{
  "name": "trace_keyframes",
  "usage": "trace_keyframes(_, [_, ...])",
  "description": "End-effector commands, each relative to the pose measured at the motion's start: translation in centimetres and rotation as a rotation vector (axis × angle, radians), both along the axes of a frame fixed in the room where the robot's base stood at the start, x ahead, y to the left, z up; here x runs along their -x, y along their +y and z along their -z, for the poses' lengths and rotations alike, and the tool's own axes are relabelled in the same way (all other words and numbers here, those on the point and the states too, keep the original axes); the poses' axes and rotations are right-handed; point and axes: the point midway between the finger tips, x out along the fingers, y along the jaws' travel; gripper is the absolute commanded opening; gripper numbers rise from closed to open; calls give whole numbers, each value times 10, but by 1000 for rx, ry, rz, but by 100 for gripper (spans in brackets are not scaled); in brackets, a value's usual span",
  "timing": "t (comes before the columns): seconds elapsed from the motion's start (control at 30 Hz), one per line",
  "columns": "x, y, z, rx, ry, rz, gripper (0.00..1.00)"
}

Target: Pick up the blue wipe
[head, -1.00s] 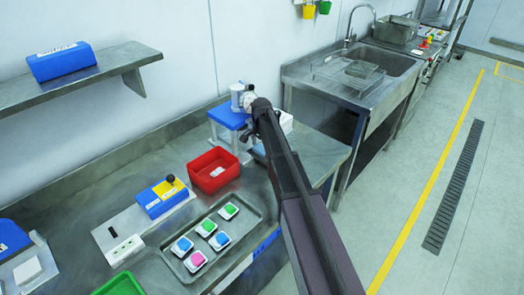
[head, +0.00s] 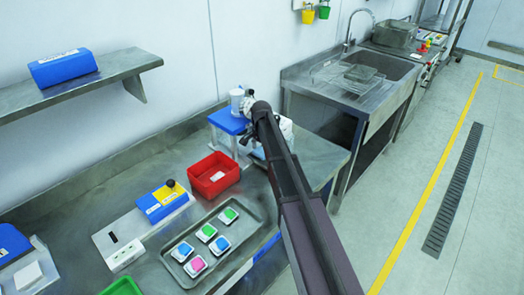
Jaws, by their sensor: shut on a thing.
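My gripper (head: 247,138) is at the end of my arm, at the right end of the steel bench. It is partly hidden by my own arm and is shut. A light blue patch (head: 258,153), which looks like the blue wipe, shows just below and right of the jaws. Most of it is hidden behind my arm, so its shape and its exact contact with the fingers cannot be told.
A blue-topped stand (head: 228,121) with a white cup (head: 237,100) is close left of my gripper. A white item (head: 287,127) is behind my arm. A red bin (head: 213,175) and a tray (head: 258,213) of coloured pads are nearer. A sink (head: 385,65) is beyond.

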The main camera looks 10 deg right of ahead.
Motion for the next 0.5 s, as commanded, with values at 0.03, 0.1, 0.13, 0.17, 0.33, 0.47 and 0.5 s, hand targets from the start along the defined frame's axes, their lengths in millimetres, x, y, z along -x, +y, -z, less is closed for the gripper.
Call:
trace_keyframes(0.03, [0,0,-6,0,0,0,59])
trace_keyframes(0.1, [0,0,-12,0,0,0,59])
trace_keyframes(0.13, [0,0,-15,0,0,0,59])
trace_keyframes(0.17, [0,0,-17,0,0,0,59])
trace_keyframes(0.33, [0,0,-35,0,0,-1,59])
trace_keyframes(0.47, [0,0,-51,0,0,-1,59])
trace_keyframes(0.5, [0,0,-56,0,0,-1,59])
